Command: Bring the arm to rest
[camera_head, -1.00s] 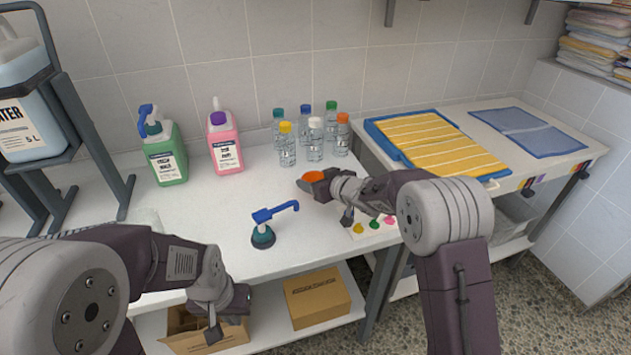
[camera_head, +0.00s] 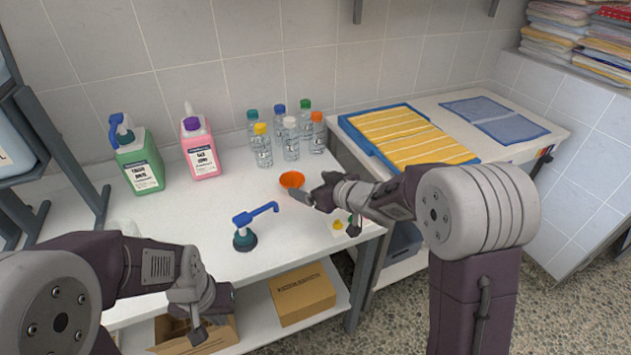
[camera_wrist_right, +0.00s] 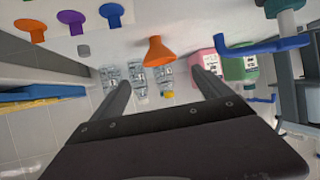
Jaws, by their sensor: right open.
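My right gripper (camera_head: 297,198) is open and empty, just right of and in front of an orange funnel (camera_head: 291,180) on the white bench (camera_head: 215,215). In the right wrist view its two fingers (camera_wrist_right: 163,92) are apart, with the orange funnel (camera_wrist_right: 157,52) beyond them and nothing held. I cannot tell from these views whether a fingertip touches the funnel. My left gripper (camera_head: 200,318) hangs low at the bench's front edge, above an open cardboard box. Its fingers are too unclear to read.
Several capped bottles (camera_head: 290,140), a green jug (camera_head: 140,170) and a pink jug (camera_head: 201,155) stand behind. A blue tray with a yellow towel (camera_head: 405,138) is at right. A closed box (camera_head: 302,295) sits below.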

